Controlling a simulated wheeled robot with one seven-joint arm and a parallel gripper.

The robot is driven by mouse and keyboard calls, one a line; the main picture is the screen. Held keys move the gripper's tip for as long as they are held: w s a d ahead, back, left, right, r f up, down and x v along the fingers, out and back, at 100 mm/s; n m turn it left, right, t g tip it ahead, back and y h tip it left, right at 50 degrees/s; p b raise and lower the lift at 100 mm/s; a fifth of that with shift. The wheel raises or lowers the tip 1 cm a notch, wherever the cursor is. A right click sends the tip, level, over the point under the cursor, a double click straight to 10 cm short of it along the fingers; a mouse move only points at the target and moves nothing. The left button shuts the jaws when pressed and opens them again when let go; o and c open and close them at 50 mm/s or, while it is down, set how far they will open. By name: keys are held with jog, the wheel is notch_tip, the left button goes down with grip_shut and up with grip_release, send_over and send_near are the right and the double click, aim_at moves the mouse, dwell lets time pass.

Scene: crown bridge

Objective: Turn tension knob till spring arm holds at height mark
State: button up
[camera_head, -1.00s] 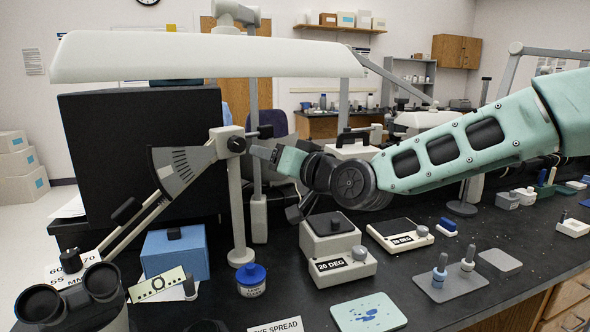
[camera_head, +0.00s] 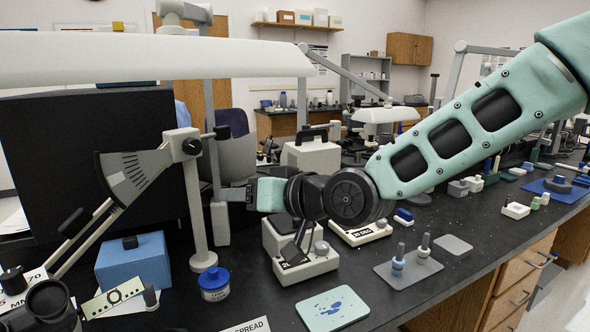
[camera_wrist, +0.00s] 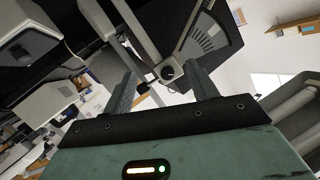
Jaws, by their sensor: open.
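The black tension knob (camera_head: 191,146) is on the head of a pale upright post (camera_head: 195,210). A grey fan-shaped plate with tick marks (camera_head: 133,176) spreads left from that head. The pale spring arm (camera_head: 97,220) slopes down left from the plate, with a dark sleeve on it. I cannot tell which tick is the height mark. My gripper (camera_head: 226,194) is open and empty, right of the post and below the knob. In the wrist view the knob (camera_wrist: 167,72) appears between the two fingers, beyond the tips and apart from them.
A long white lamp (camera_head: 150,58) hangs above. A black panel (camera_head: 50,140) stands behind the plate. A blue box (camera_head: 133,265) and a blue-lidded jar (camera_head: 214,284) stand near the post. A grey-white block device (camera_head: 300,262) is below my gripper.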

jog(key=s+d+f+g+h+p, duration=0.2)
jog(key=s+d+h, duration=0.4)
jog(key=s+d, duration=0.7)
jog(key=s+d+f+g+h+p, duration=0.3)
jog(key=s+d+g+h+p, duration=0.1)
jog(key=s+d, duration=0.9)
jog(key=shift+d+g+h, duration=0.45)
jog(key=shift+g+h, duration=0.35)
jog(key=shift+h, duration=0.4)
